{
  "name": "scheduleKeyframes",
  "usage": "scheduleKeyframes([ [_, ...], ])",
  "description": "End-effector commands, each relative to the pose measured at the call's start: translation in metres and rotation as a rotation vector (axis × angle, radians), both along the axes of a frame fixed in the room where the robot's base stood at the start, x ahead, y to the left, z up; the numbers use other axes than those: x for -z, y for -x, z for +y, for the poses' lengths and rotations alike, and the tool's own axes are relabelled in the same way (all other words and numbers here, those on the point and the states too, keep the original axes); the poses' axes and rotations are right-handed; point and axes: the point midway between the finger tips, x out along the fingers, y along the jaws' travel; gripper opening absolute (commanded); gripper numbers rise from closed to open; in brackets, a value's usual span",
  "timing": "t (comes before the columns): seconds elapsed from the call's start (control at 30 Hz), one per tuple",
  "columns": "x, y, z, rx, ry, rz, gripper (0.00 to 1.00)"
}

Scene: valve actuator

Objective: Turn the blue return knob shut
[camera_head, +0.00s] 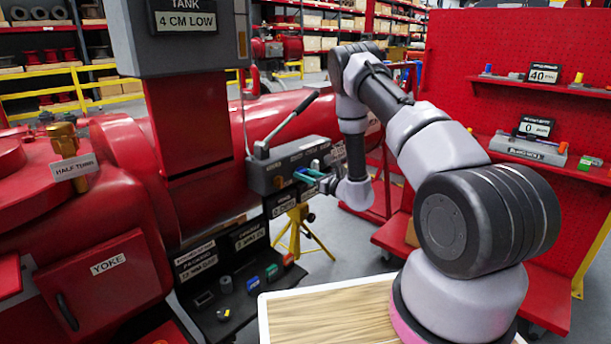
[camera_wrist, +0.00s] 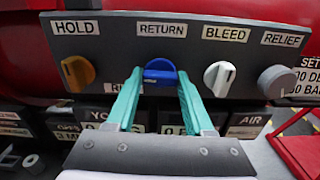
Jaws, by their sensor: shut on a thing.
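The blue return knob (camera_wrist: 160,72) sits under the RETURN label (camera_wrist: 162,29) on the grey knob panel (camera_wrist: 110,50) in the wrist view. Its grip bar lies about level in the picture. My gripper (camera_wrist: 160,78) has its two teal fingers on either side of the knob, shut on it. In the head view my gripper (camera_head: 308,176) reaches the front of the grey valve block (camera_head: 270,178), and the blue knob is hard to make out there.
In the wrist view an orange HOLD knob (camera_wrist: 77,72) is left of the fingers. A white BLEED knob (camera_wrist: 219,77) and a grey RELIEF knob (camera_wrist: 277,81) are to the right. A lever (camera_head: 288,122) rises from the block. A shelf with loose parts (camera_head: 231,300) is below.

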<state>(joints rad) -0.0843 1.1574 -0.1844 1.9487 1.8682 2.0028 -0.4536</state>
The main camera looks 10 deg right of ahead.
Motion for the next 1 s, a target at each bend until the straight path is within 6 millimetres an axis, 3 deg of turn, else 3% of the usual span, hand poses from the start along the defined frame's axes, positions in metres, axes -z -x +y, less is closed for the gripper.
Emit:
scheduleKeyframes([
  [1.0, 0.0004, 0.0001, -0.0015, 0.002, -0.712, 0.517, 0.0],
])
